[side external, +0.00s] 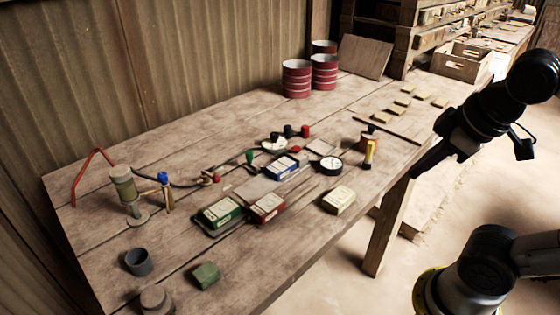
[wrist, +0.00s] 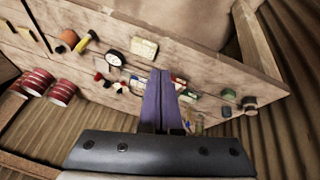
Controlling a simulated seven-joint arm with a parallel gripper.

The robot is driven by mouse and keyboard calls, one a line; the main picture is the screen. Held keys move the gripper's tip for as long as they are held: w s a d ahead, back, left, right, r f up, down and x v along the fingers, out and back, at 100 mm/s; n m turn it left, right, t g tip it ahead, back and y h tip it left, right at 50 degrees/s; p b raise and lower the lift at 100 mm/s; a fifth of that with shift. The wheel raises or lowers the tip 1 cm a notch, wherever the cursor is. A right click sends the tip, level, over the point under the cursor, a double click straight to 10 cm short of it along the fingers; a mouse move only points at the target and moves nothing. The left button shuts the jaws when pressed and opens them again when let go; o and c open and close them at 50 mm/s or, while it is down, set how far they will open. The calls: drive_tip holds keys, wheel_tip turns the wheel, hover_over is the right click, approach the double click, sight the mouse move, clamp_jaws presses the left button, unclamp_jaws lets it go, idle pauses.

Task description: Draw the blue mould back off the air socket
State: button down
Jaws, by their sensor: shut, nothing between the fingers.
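The blue mould (side external: 283,167) is a small block with a pale label, lying on the bench near the middle, at the end of a flat grey plate. I cannot make out the air socket or whether the mould touches it. My gripper (side external: 420,170) is off the bench's right edge in the side view, well apart from the mould. In the wrist view its two long fingers (wrist: 159,76) are together and empty, and they cover part of the bench's middle. A green mould (side external: 221,212) and a red mould (side external: 267,206) lie nearer the front; a cream block (side external: 339,200) lies to their right.
A round gauge (side external: 331,164) and a yellow-handled tool (side external: 369,154) stand right of the mould. A pump-like cylinder (side external: 125,189) with a dark hose is at left. Red-banded tins (side external: 297,79) stand at the back. Small tan tiles (side external: 402,99) lie at far right.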

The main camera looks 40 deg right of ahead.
sight(285, 162)
drive_tip(key=w+d+r+n+g+h, duration=0.2)
drive_tip(key=w+r+n, duration=0.2)
drive_tip(key=w, duration=0.5)
drive_tip(key=w+d+r+n+g+h, duration=0.1)
drive_tip(key=w+d+r+n+h, duration=0.2)
drive_tip(key=w, duration=0.5)
drive_tip(key=w+a+f+n+g+h, duration=0.1)
drive_tip(key=w+a+f+n, duration=0.15)
drive_tip(key=w, duration=0.75)
drive_tip(key=w+a+f+n+g+h, duration=0.1)
drive_tip(key=w+a+f+n+h, duration=0.3)
drive_tip(key=w+f, duration=0.5)
drive_tip(key=shift+n, duration=0.85)
drive_tip(key=w+a+f, duration=0.1)
drive_tip(key=a+f, duration=0.1)
drive_tip(key=f, duration=0.3)
drive_tip(key=a+f, duration=0.2)
drive_tip(key=f, duration=0.2)
drive_tip(key=w+a+f, duration=0.1)
drive_tip(key=a+f, duration=0.1)
drive_tip(key=f, duration=0.3)
drive_tip(key=shift+w+a+f, duration=0.2)
drive_tip(key=shift+w+f, duration=0.1)
drive_tip(key=shift+f, duration=0.05)
drive_tip(key=d, duration=1.1)
drive_tip(key=shift+d+f, duration=0.4)
drive_tip(key=shift+f, duration=0.4)
